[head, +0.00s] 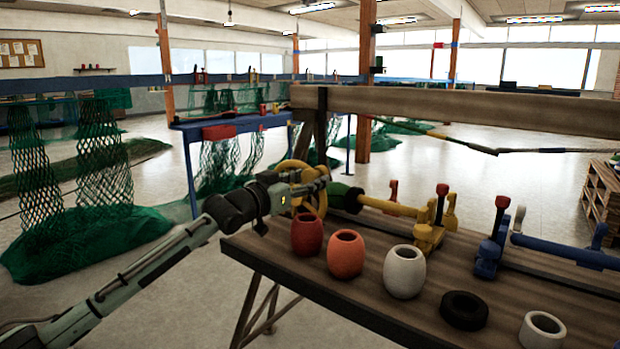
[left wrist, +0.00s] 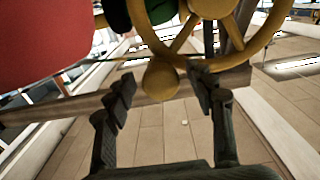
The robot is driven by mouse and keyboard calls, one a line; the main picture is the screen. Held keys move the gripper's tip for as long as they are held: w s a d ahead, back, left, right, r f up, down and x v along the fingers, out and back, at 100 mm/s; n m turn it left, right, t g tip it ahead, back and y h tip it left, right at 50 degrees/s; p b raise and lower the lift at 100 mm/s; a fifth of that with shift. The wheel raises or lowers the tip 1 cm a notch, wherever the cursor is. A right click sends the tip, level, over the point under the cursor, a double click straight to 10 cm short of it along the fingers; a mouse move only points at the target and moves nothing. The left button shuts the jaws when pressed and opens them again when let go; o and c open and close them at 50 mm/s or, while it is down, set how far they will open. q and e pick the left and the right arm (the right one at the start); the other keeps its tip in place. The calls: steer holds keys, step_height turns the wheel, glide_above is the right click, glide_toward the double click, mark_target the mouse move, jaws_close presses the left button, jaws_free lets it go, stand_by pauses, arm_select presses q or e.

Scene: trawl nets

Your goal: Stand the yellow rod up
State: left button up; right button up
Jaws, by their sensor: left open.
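A yellow rod (head: 388,207) lies level above the wooden bench (head: 355,278), between a green part (head: 342,196) and a yellow clamp-like stand (head: 428,236). A yellow spoked wheel (head: 301,180) is at the left of the green part, and it fills the top of the left wrist view (left wrist: 262,52). A round yellow knob (left wrist: 160,78) hangs at the wheel's rim. My left gripper (head: 318,185) is in front of the wheel. In the left wrist view its open fingers (left wrist: 163,90) are on either side of the knob; I cannot tell whether they touch it.
Red (head: 307,234), orange (head: 345,254) and white (head: 404,272) barrel-shaped pieces stand along the bench front. A black ring (head: 464,310) and a white ring (head: 542,331) are to their right. A blue rod (head: 560,249) lies at right. A thick beam (head: 460,108) crosses behind.

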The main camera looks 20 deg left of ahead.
arm_select(q)
steer(key=shift+w+d, duration=0.2)
steer(key=shift+w, duration=0.25)
steer(key=shift+c, duration=0.6)
jaws_close()
